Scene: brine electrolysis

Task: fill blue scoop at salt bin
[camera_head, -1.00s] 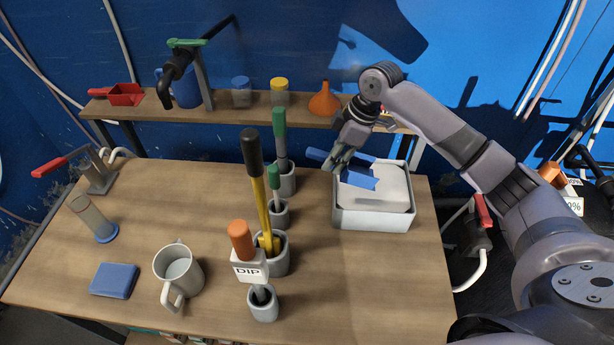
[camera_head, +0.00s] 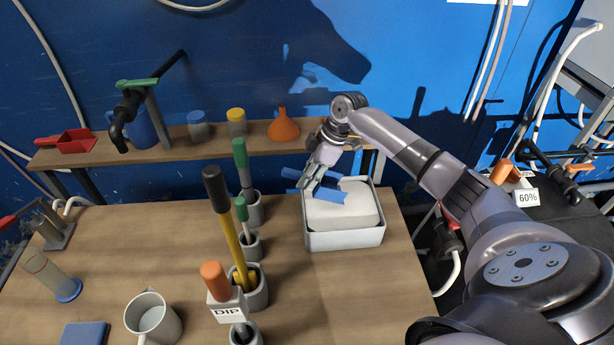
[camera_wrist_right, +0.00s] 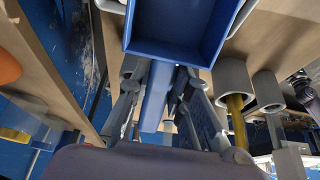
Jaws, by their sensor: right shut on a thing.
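The blue scoop (camera_head: 318,196) is over the left part of the salt bin in the head view. My right gripper (camera_head: 312,184) is shut on its handle. In the right wrist view the scoop (camera_wrist_right: 180,50) fills the top middle, and its handle lies between the fingers of my right gripper (camera_wrist_right: 165,100). The inside of the scoop that shows looks plain blue. The salt bin (camera_head: 345,240) is a white open box at the right of the table, filled with a pale mass. Whether the scoop touches the salt cannot be told. My left gripper is not in view.
Left of the bin stand holders with a green-handled tool (camera_head: 242,160), a black-and-yellow tool (camera_head: 222,200) and an orange-handled DIP tool (camera_head: 216,282). A mug (camera_head: 153,318) stands at the front. A shelf behind holds a red scoop (camera_head: 76,142) and an orange funnel (camera_head: 283,126).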

